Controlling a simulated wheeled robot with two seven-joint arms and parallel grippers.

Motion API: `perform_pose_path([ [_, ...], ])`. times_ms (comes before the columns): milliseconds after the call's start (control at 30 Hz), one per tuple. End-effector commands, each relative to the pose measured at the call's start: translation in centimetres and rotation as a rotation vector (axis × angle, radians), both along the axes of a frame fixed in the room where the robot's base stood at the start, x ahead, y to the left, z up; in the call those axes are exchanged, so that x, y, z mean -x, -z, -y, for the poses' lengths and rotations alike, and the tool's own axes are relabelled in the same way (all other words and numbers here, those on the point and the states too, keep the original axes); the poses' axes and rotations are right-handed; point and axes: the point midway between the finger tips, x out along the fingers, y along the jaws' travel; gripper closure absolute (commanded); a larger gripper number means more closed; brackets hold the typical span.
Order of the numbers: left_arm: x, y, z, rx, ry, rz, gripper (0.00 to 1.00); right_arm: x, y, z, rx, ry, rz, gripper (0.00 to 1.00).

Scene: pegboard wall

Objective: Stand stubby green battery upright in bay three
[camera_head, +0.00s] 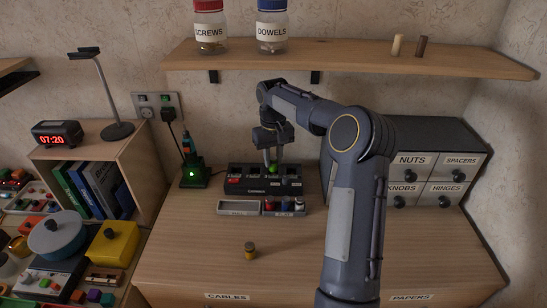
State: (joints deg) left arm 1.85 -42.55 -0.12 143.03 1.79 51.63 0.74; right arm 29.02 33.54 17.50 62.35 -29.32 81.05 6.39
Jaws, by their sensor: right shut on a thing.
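My right gripper (270,157) points down over the back right part of a black charger (246,190) on the desk. It is shut on a small green battery (273,168), which looks roughly upright. The battery is small and partly hidden, and I cannot tell whether it touches the charger floor. The charger has several bays in a row; a red thing shows in the left one. The bay numbers are too small to read. My left gripper is not in view.
A shallow grey tray (238,208) with several small red, blue and white items at its right lies in front of the charger. A green-lit device (195,175) is left; drawers (423,160) are right. A shelf (350,57) hangs above.

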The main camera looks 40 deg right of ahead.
Motion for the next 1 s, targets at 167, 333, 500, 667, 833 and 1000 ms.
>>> perform_pose_path([
  [167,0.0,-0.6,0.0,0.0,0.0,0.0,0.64,-1.2,-0.1,1.0,0.0,0.0,0.001,1.0],
  [333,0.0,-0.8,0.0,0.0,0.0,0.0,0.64,-1.8,0.6,1.5,-0.001,0.0,-0.004,1.0],
  [500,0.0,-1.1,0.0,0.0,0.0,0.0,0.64,-1.7,3.2,1.5,-0.002,-0.001,-0.004,1.0],
  [667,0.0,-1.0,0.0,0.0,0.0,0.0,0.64,-1.7,3.5,1.5,-0.001,0.0,0.0,1.0],
  [833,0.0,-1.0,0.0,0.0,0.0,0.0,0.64,-1.7,3.6,1.4,0.0,0.0,0.0,1.0],
  [1000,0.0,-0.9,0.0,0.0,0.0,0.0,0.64,-1.7,4.0,1.4,0.0,-0.001,0.001,0.72],
])
